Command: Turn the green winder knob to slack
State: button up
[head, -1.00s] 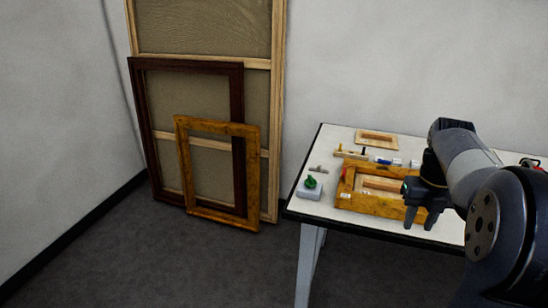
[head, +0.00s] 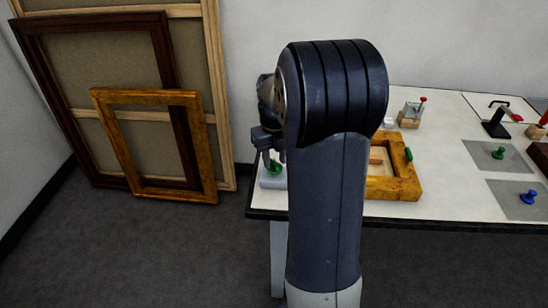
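A green winder knob (head: 275,168) sits on a small pale grey block (head: 270,183) at the left end of the white table. My gripper (head: 273,157) points down just above and around the knob. Its two fingers look apart, with the knob's top between or just below them. Whether they touch the knob is too small to tell. My own arm link hides the right side of the block and part of the gripper.
A gilt frame (head: 403,186) with a green piece on its rim lies right of my arm. Another green knob (head: 498,153) and a blue knob (head: 529,197) stand on grey plates further right. Large frames (head: 207,150) lean on the wall at left.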

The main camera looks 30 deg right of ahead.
jog(key=shift+f, duration=0.2)
grip_shut()
dwell(0.6)
